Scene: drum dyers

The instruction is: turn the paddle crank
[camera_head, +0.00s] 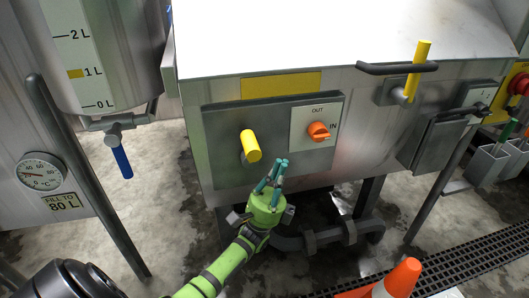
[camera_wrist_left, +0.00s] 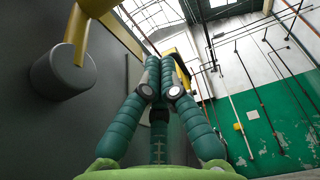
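The crank with a yellow handle (camera_head: 250,146) sticks out from a grey panel on the front of the steel vat, with its grey arm mostly hidden behind the handle. In the left wrist view its yellow part (camera_wrist_left: 80,35) and round grey hub (camera_wrist_left: 62,74) show at the upper left. My left gripper (camera_head: 281,165) is below and to the right of the handle, apart from it. Its green fingers are drawn together at the tips, with nothing between them; they also converge in the wrist view (camera_wrist_left: 160,72). My right gripper is not in view.
An orange IN/OUT knob (camera_head: 319,131) sits right of the crank. Another yellow handle (camera_head: 418,72) and a black bar (camera_head: 397,68) are at the vat's upper right. A blue-handled valve (camera_head: 121,158) hangs at left. An orange cone (camera_head: 401,278) stands at lower right.

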